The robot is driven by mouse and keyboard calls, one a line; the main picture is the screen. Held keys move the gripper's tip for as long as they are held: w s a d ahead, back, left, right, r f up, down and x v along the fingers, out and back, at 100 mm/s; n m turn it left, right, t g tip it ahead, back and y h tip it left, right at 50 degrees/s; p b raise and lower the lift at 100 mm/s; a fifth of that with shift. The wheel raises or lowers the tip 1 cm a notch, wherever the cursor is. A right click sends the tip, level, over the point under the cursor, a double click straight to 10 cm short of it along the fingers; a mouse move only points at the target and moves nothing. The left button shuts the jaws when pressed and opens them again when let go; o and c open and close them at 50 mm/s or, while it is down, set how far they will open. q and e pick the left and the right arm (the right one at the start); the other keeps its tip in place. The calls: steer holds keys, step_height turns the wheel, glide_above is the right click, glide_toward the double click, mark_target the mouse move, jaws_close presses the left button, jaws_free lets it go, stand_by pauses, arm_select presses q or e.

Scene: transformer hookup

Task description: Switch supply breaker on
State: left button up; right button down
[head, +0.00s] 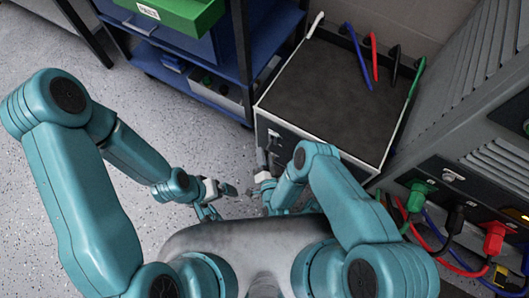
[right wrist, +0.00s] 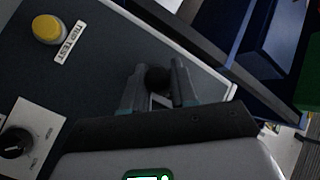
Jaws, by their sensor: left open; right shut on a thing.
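The supply breaker appears to be the control with a dark round knob (right wrist: 157,77) on a dark grey panel face (right wrist: 95,80) in the right wrist view. My right gripper (right wrist: 157,92) has its two fingers on either side of this knob and is shut on it. The lever below the knob is mostly hidden by the fingers. In the head view my right gripper (head: 265,170) is at the front of a dark-topped cabinet (head: 335,95). My left gripper (head: 228,190) is open and empty above the floor, left of the right one.
A yellow button (right wrist: 46,29) labelled TRIP TEST and a black rotary knob (right wrist: 15,143) are on the panel. A blue shelf (head: 205,85) with a green bin (head: 175,12) stands behind. A grey transformer (head: 460,95) with coloured plugs and cables is at right. Floor at left is clear.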

steer(key=r+m+g+p, duration=0.1)
steer(key=p, duration=0.1)
steer(key=r+g+p, duration=0.1)
steer(key=p, duration=0.1)
steer(key=shift+s+a+r+m, duration=0.15)
steer(key=shift+s+r+m, duration=0.1)
steer(key=shift+m, duration=0.15)
steer(key=shift+r+m+g+y+p, duration=0.4)
steer(key=shift+r+m+g+p, duration=0.2)
steer(key=shift+g+p, duration=0.85)
steer(key=shift+f+t, duration=0.1)
steer(key=shift+t, duration=0.15)
steer(key=c, duration=1)
jaws_free()
